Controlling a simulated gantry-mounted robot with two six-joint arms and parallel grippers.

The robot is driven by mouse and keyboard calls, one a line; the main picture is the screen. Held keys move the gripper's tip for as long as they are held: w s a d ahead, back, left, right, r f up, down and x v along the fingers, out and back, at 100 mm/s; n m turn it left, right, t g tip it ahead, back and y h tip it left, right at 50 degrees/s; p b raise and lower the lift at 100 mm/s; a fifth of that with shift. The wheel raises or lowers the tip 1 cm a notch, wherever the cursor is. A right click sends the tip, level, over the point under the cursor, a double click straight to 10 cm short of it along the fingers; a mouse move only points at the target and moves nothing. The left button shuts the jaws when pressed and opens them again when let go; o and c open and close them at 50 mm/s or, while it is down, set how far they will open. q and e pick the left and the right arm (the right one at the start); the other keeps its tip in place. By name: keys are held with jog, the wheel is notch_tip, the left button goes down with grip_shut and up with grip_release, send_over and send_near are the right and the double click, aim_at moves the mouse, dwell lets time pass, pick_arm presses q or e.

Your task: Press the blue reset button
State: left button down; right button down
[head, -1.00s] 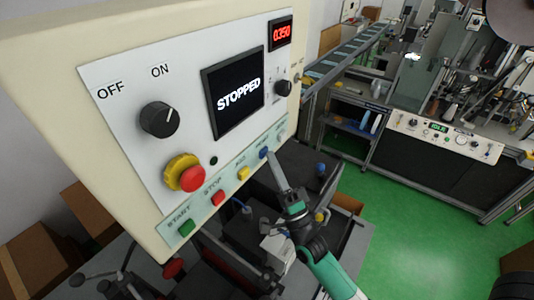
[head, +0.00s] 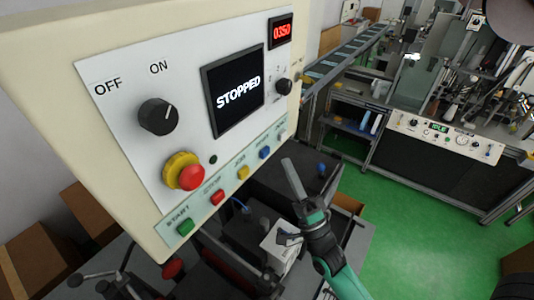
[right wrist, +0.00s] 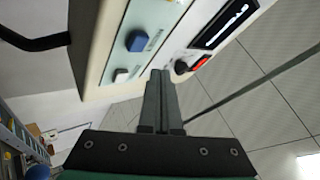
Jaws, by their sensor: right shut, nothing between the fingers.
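My left gripper is not in view.
Beside the blue button are a yellow button (head: 243,172), a red button (head: 217,197) and a green button (head: 185,227). A red emergency knob (head: 191,177) and black rotary switch (head: 158,117) stick out above. The screen (head: 236,92) reads STOPPED. Green floor lies right.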

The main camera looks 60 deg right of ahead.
jog(key=shift+s+a, duration=0.15)
jog(key=shift+s, duration=1.05)
